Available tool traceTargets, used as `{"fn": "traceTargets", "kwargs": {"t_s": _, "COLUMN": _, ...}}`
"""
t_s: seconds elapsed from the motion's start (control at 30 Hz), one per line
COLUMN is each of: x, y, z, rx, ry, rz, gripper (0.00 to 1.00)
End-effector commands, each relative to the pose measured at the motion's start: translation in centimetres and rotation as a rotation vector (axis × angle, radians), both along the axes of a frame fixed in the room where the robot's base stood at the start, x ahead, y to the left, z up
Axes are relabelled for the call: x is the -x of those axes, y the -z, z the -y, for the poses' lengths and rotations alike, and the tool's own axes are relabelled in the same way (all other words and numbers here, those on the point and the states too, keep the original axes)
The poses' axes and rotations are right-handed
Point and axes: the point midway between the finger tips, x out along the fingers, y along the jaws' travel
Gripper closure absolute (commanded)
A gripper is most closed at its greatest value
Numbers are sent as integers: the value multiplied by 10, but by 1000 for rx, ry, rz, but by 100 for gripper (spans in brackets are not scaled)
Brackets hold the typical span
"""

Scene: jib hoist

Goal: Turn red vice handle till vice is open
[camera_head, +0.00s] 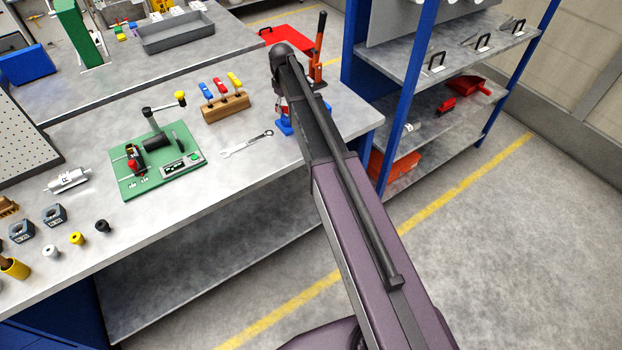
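A blue vice (284,127) stands on the workbench near its right end, mostly hidden behind my arm. Only parts of its blue base show on either side of the arm. I cannot make out its red handle for certain. My arm reaches from the lower right up to a dark rounded joint above the vice. Just below that joint, a small dark and reddish patch shows at the arm's left edge; it may be part of my gripper. The fingers are hidden, so I cannot see whether they are open, shut or touching the handle.
A wrench (247,145), a wooden block with coloured-handled tools (225,107) and a green board (128,182) lie left of the vice. A blue-post shelf (407,85) stands right.

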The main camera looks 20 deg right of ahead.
Motion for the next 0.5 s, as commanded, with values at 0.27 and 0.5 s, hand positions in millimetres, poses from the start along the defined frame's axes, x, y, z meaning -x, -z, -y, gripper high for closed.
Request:
{"fn": "traceTargets", "kwargs": {"t_s": 0.27, "x": -2, "y": 0, "z": 2, "rx": 0, "ry": 184, "rz": 2, "gripper": 41}}
{"fn": "traceTargets", "kwargs": {"t_s": 0.5, "x": -2, "y": 0, "z": 4, "rx": 0, "ry": 343, "rz": 2, "gripper": 41}}
